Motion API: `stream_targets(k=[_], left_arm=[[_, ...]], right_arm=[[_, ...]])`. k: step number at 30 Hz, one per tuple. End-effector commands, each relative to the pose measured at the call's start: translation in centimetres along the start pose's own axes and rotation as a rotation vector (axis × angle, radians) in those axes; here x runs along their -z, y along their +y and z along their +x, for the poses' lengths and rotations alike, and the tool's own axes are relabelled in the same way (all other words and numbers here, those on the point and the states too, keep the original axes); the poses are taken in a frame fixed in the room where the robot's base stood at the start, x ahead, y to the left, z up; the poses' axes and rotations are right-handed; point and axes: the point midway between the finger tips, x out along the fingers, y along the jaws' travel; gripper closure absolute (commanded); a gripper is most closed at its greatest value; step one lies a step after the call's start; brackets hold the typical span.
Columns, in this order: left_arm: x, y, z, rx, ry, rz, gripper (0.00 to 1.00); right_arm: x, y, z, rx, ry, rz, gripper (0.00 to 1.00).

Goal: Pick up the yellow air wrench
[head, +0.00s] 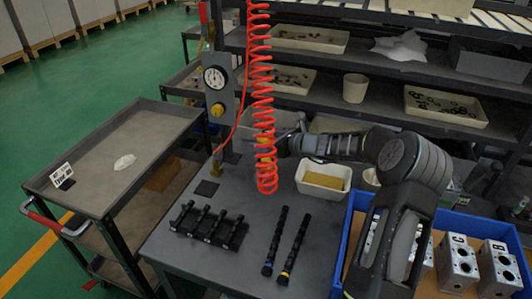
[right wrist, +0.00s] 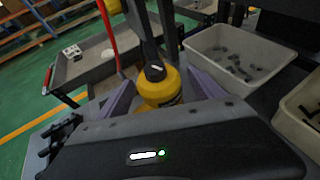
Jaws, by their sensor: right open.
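The yellow air wrench (head: 265,158) hangs at the red coiled hose, mostly hidden behind the coils in the head view. In the right wrist view the yellow wrench (right wrist: 160,90) has a black top and stands roughly upright between the two purple-grey fingers. My right gripper (head: 272,144) reaches in from the right at the wrench's height. Its jaws (right wrist: 163,95) are open on either side of the wrench; I cannot tell whether a finger touches it. My left gripper is not in view.
The red coiled hose (head: 262,85) hangs beside a post with a pressure gauge (head: 214,78). Black valve parts (head: 210,224) and two dark rods (head: 288,243) lie on the bench. A blue crate (head: 340,250) with metal blocks is at right. Parts bins (right wrist: 238,55) stand behind the wrench.

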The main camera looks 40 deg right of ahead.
Motion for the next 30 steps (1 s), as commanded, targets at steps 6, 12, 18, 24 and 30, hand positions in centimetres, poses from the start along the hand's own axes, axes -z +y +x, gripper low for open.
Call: stream_targets(k=[6, 12, 18, 24, 30], left_arm=[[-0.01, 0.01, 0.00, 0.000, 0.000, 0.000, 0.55], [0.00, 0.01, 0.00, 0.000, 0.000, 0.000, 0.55], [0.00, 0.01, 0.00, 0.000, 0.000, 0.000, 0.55], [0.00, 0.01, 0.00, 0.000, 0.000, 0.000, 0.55], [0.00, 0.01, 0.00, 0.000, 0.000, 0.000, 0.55]], right_arm=[[0.01, 0.00, -0.02, 0.000, 0.000, 0.000, 0.24], [0.01, 0.00, -0.03, 0.000, 0.000, 0.000, 0.37], [0.01, 0.00, -0.03, 0.000, 0.000, 0.001, 0.53], [0.01, -0.01, -0.03, 0.000, 0.000, 0.001, 0.69], [0.01, -0.01, -0.03, 0.000, 0.000, 0.001, 0.86]])
